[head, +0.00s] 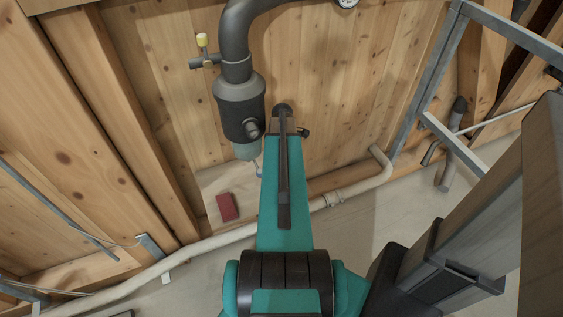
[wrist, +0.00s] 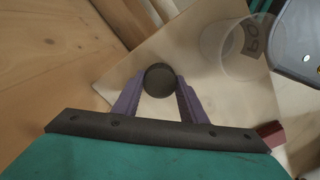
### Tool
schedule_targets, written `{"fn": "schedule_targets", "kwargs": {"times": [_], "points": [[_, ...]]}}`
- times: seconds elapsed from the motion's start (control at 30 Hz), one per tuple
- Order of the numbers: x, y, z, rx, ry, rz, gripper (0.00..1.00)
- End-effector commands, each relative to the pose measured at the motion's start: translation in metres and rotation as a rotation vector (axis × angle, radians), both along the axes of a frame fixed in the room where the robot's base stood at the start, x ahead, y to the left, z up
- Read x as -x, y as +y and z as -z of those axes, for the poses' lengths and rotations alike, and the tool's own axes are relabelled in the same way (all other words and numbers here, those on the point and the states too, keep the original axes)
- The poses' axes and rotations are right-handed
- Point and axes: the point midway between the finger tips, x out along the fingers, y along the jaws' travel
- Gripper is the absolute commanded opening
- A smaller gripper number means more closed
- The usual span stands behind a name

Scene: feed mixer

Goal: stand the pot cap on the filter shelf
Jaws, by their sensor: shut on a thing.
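The pot cap (wrist: 159,79) is a round dark disc in the wrist view. My gripper (wrist: 158,88) is shut on it, with one purple finger on each side. The filter shelf (wrist: 112,88) is a pale board behind and below the cap; I cannot tell how far the cap is from it. In the head view the shelf (head: 212,182) shows left of my teal arm, against the wall. My arm hides the gripper and cap there.
A clear cup with dark lettering (wrist: 222,58) is right of the cap in the wrist view. A dark filter body (head: 240,108) hangs from a pipe above the shelf. A red block (head: 228,207) lies at the shelf's front. A pale pipe (head: 215,242) runs below.

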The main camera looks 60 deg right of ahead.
Motion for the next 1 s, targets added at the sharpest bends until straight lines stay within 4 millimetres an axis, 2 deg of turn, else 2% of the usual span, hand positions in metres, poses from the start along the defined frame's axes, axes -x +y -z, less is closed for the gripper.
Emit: {"fn": "schedule_targets", "kwargs": {"times": [0.23,0.27,0.33,0.37,0.73,1.0], "points": [[0.000,0.000,0.003,0.000,0.000,0.000,0.11],[0.000,0.000,0.003,0.000,0.000,0.000,0.43],[0.000,0.000,0.003,0.000,0.000,0.000,0.55],[0.000,0.000,0.003,0.000,0.000,0.000,0.57],[0.000,0.000,0.000,0.000,0.000,-0.001,0.57],[0.000,0.000,-0.018,0.002,-0.001,-0.001,0.57]]}}
